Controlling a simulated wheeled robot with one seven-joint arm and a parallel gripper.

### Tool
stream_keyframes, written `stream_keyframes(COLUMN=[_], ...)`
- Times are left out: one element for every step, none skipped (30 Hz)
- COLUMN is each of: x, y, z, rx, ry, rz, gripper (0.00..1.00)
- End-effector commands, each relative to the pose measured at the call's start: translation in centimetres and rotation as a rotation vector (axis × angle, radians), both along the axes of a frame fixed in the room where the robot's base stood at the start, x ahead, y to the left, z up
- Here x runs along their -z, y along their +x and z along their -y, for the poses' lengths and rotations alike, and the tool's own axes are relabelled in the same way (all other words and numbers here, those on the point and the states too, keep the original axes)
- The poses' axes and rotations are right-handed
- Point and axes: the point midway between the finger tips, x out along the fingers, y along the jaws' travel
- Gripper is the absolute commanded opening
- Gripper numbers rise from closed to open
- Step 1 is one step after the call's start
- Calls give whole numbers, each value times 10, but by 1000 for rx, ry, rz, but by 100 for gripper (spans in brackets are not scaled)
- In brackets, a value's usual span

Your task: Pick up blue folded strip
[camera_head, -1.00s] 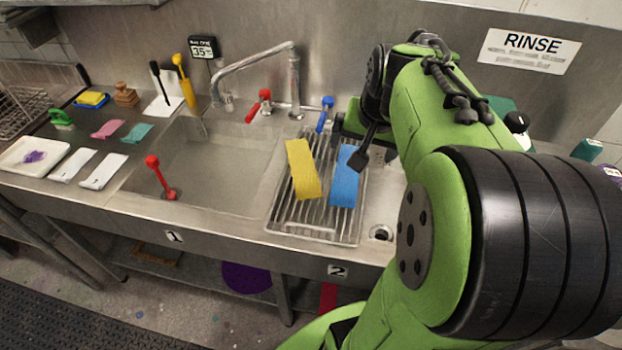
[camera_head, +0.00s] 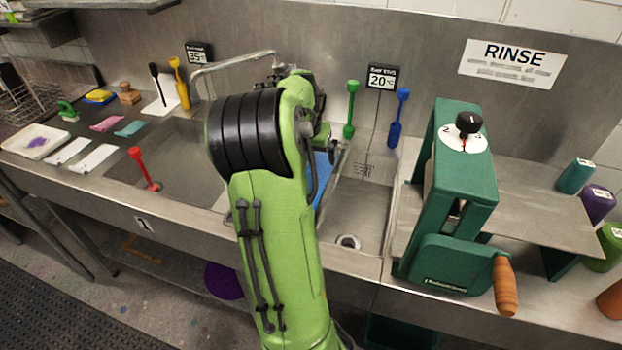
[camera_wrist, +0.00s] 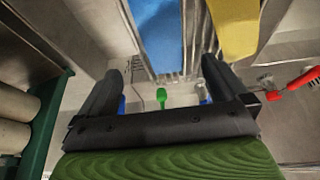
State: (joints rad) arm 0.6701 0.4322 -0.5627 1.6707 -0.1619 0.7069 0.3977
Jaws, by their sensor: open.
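The blue folded strip (camera_wrist: 166,38) lies at the top of the wrist view, beyond my fingertips. In the head view only a sliver of the blue strip (camera_head: 321,178) shows beside my arm; the rest is hidden. My gripper (camera_wrist: 160,78) is open, its two dark fingers spread with nothing between them. The strip appears apart from the fingers; the height gap is hard to judge. A yellow strip (camera_wrist: 236,28) lies to the right of the blue one in the wrist view and is hidden in the head view.
The strips lie on a metal rack, mostly covered by my arm. A green crank machine (camera_head: 462,200) stands to the right. A sink (camera_head: 170,170) with a red-handled tool (camera_head: 143,167) is at left.

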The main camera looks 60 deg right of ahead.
Motion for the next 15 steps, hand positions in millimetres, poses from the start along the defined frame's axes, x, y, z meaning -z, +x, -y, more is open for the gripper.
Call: stream_keyframes(x=[16, 23, 32, 37, 42, 47, 50, 52, 56, 59, 64, 71, 77, 83, 89], y=[0, 0, 1, 1, 2, 3, 3, 3, 4, 4, 5, 6, 7, 8, 9], z=[5, 8, 11, 14, 16, 18, 20, 20, 22, 24, 26, 29, 32, 34, 37], rx=[2, 2, 3, 3, 2, 2, 1, 1, 0, 0, 0, 0, 0, -1, 0], ry=[3, 3, 3, 3, 3, 1, 2, 2, 2, 2, 2, 2, 3, 3, 2], rz=[-4, -4, -2, -2, -3, -2, -1, -1, 0, 0, -1, -1, -3, -2, -1], gripper=[100, 100, 100, 100, 100, 100, 100, 100, 100, 100, 100, 100, 100, 100, 100])
